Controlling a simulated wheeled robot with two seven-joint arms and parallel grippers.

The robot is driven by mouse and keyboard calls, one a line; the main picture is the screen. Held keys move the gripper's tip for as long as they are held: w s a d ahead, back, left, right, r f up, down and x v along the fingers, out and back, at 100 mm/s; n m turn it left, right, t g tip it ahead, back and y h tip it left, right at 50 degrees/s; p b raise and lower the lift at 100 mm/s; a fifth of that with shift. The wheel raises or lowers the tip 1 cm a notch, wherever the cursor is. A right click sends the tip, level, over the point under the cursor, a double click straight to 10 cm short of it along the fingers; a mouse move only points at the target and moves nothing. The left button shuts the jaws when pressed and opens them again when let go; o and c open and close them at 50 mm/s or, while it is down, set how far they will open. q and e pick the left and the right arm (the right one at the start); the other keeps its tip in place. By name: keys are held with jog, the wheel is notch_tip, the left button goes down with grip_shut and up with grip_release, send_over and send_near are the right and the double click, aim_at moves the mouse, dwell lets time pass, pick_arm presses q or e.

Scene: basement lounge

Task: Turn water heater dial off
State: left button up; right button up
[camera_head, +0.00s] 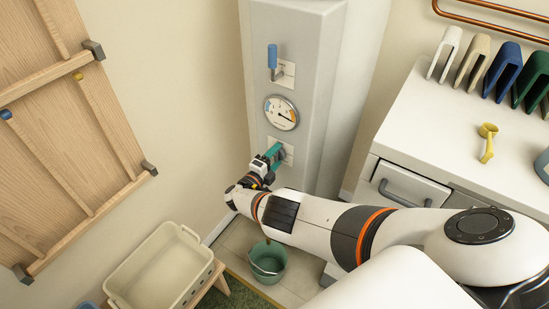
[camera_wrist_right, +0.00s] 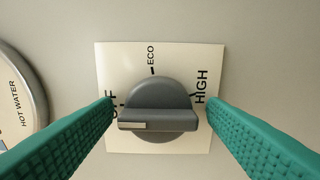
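The water heater dial (camera_wrist_right: 158,108) is a dark grey knob with a raised bar on a pale square plate (camera_wrist_right: 192,60). The bar lies level in the right wrist view, with a pale mark at its left end, near the partly hidden OFF label. ECO is printed above and HIGH at the right. My right gripper (camera_wrist_right: 159,104) is open, its green fingers at either side of the knob with small gaps. In the head view my right gripper (camera_head: 274,153) is at the lower plate on the heater (camera_head: 330,80) and covers the dial. My left gripper is out of view.
A round gauge (camera_head: 282,112) and a blue-handled lever (camera_head: 272,57) are above the dial. A white cabinet (camera_head: 420,120) stands at the right. A green bucket (camera_head: 268,262) is on the floor, and a cream bin (camera_head: 160,265) is at lower left.

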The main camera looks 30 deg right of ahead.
jog(key=p+v, duration=0.2)
jog(key=v, duration=1)
jog(key=shift+p, duration=0.3)
jog(key=s+a+f+m+g+y+b, duration=0.1)
jog(key=s+f+m+g+y, duration=0.35)
jog(key=s+f, duration=0.85)
jog(key=s+a+f+m+g+y+b, duration=0.15)
jog(key=s+f+m+y, duration=0.35)
jog(key=s+f+m, duration=0.8)
jog(key=s+f+m+y, duration=0.2)
jog(key=s+f+m, duration=0.2)
jog(key=s+m, duration=0.3)
jog(key=s+f+m+y+b, duration=0.1)
jog(key=s+f+m+y, duration=0.1)
jog(key=s+f+m, duration=0.2)
jog(key=s+f+m+y, duration=0.3)
jog(key=s+f+m, duration=0.2)
jog(key=s+m, duration=0.5)
jog(key=shift+s+a+b, duration=0.3)
jog(key=shift+s+a, duration=0.15)
jog(key=shift+s, duration=0.25)
